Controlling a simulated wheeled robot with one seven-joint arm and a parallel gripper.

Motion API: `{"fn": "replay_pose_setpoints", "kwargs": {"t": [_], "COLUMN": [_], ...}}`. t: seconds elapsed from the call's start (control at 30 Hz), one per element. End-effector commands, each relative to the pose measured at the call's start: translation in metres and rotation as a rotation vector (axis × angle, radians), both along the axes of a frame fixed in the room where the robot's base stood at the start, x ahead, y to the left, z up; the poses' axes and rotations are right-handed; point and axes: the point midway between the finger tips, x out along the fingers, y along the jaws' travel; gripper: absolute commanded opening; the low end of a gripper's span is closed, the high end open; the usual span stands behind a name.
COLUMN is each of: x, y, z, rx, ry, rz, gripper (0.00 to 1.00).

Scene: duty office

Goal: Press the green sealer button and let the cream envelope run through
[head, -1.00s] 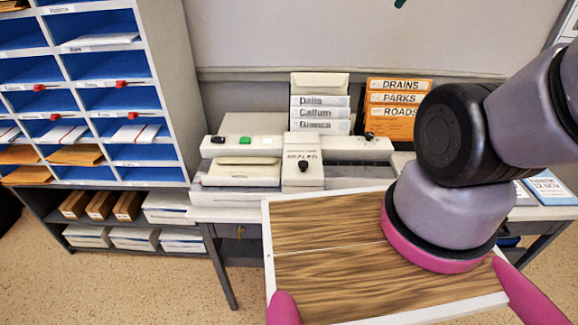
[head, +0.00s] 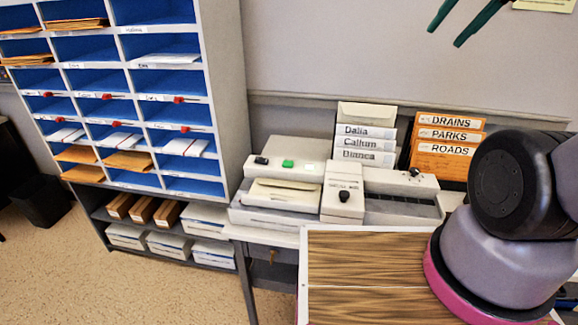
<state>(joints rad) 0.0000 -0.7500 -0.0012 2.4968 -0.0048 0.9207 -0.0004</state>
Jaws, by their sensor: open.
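The sealer (head: 343,176) is a pale machine on a bench, with a raised middle block. Its green button (head: 288,163) sits on the top left part, between a black knob or button (head: 261,160) and a small pale patch. A cream envelope (head: 284,194) lies flat on the left bed, just left of the middle block. I cannot tell whether its edge is inside. The right bed (head: 402,208) is dark and shows nothing on it.
A blue pigeonhole cabinet (head: 222,90) with envelopes stands at the left. Behind the sealer stand labelled white holders (head: 368,142) and orange folders (head: 448,134). Open floor (head: 160,283) lies at the lower left.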

Motion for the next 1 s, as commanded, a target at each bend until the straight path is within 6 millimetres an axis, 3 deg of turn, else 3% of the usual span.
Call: {"fn": "replay_pose_setpoints", "kwargs": {"t": [0.27,0.3,0.4,0.43,1.0], "x": [0.0,0.0,0.0,0.0,0.0], "y": [0.0,0.0,0.0,0.0,0.0], "z": [0.0,0.0,0.0,0.0,0.0], "rx": [0.0,0.0,0.0,0.0,0.0], "ry": [0.0,0.0,0.0,0.0,0.0], "rz": [0.0,0.0,0.0,0.0,0.0], "gripper": [0.51,0.44,0.05,0.0,0.0]}}
